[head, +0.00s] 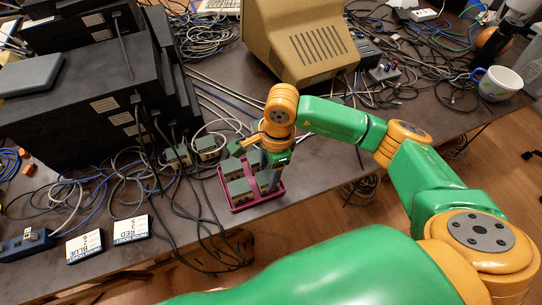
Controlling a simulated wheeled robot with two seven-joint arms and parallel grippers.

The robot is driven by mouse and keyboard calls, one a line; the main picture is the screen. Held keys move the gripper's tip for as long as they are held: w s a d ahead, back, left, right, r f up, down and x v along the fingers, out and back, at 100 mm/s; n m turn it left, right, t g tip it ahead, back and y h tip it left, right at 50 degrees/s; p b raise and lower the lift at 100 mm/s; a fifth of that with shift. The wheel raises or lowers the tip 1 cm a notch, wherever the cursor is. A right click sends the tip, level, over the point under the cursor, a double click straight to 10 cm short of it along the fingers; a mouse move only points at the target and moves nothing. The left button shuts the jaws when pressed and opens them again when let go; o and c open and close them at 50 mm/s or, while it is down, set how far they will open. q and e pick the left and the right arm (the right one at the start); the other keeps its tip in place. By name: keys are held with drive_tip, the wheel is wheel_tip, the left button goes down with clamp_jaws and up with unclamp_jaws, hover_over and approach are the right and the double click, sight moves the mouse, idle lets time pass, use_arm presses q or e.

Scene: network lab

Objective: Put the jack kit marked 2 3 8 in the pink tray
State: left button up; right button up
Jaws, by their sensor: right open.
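The pink tray (256,202) lies near the table's front edge, left of my right arm. Small grey-green block-shaped jack kits are in it, one (239,188) at the front left. My right gripper (267,181) is open and points down over the tray's right part, among the kits there. It hides part of the tray, and I cannot tell whether it touches a kit. More grey-green kits stand behind the tray on the left, one (207,147) close to it and another (178,156) farther left. The marks on the kits are too small to read. My left gripper is not in view.
Black equipment boxes (70,110) fill the left, with many loose cables around them. A beige monitor (305,45) stands behind the tray. Two label cards, one marked BLUE (85,247) and one marked RED (130,230), lie at the front left. A white mug (497,84) stands far right.

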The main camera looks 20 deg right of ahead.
wheel_tip(320, 180, up, 9)
drive_tip(key=d+b, duration=0.1)
drive_tip(key=shift+r, duration=0.15)
